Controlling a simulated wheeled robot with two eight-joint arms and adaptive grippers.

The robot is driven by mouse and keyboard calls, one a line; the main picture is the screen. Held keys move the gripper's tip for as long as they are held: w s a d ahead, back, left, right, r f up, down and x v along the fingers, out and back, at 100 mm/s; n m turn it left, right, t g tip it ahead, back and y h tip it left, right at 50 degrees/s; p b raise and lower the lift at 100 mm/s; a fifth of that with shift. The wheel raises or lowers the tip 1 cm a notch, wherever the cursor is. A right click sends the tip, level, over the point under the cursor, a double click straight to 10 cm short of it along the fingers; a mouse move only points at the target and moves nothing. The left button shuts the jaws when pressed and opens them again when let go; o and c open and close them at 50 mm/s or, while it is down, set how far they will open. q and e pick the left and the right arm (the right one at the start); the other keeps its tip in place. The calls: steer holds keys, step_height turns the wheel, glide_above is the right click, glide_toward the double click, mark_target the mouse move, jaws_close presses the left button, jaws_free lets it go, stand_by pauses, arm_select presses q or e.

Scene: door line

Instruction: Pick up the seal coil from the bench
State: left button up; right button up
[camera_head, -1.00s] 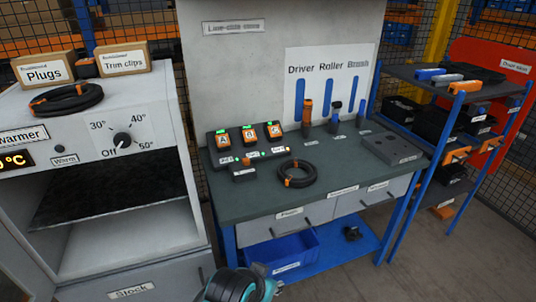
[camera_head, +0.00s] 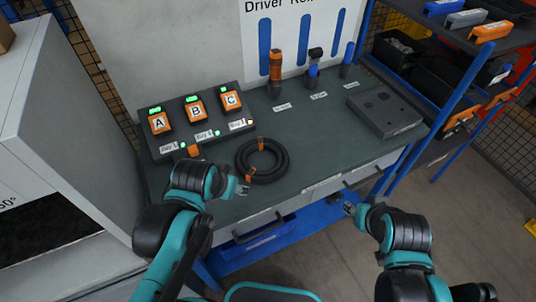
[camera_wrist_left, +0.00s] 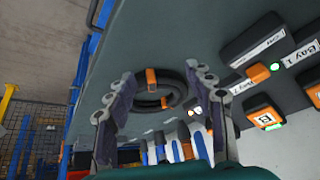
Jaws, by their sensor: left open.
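The seal coil (camera_head: 279,171), a black ring with orange bands, lies flat on the dark green bench top (camera_head: 216,226), in front of the charger block. My left gripper (camera_head: 240,188) is open and empty just left of the coil's near edge. In the left wrist view the coil (camera_wrist_left: 174,77) shows between and beyond the two spread fingers (camera_wrist_left: 160,100); I cannot tell whether they touch it. My right gripper (camera_head: 349,208) is off the bench's front edge, right of the coil; its jaws are too small to read.
The charger block (camera_head: 165,128) with units A, B and C stands behind left of the coil. A driver (camera_head: 275,75) and other tools stand at the back. A grey block (camera_head: 384,112) is at the right.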

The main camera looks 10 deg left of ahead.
arm_select(q)
steer(key=w+d+r+m+g+p, duration=0.3)
steer(key=w+d+r+m+p, duration=0.1)
steer(key=w+d+p, duration=0.15)
steer(key=m+g+p, duration=0.2)
steer(key=m+p, duration=0.3)
glide_above(272, 173)
steer(key=shift+s+a+f, duration=0.15)
steer(key=shift+a+f, duration=0.2)
steer(key=shift+f, duration=0.1)
steer(key=shift+d+f+g, duration=0.2)
steer(key=shift+d+g, duration=0.05)
steer(key=shift+g, duration=0.05)
steer(key=shift+d+f, duration=0.15)
steer(key=shift+f, duration=0.15)
steer(key=f+b, duration=0.1)
steer(key=f, duration=0.1)
steer(key=f+b, duration=0.1)
steer(key=f, duration=0.2)
steer(key=f+b, duration=0.1)
steer(key=f, duration=0.1)
steer(key=shift+w+f, duration=0.25)
steer(key=shift+f, duration=0.1)
steer(key=shift+r, duration=0.1)
jaws_close()
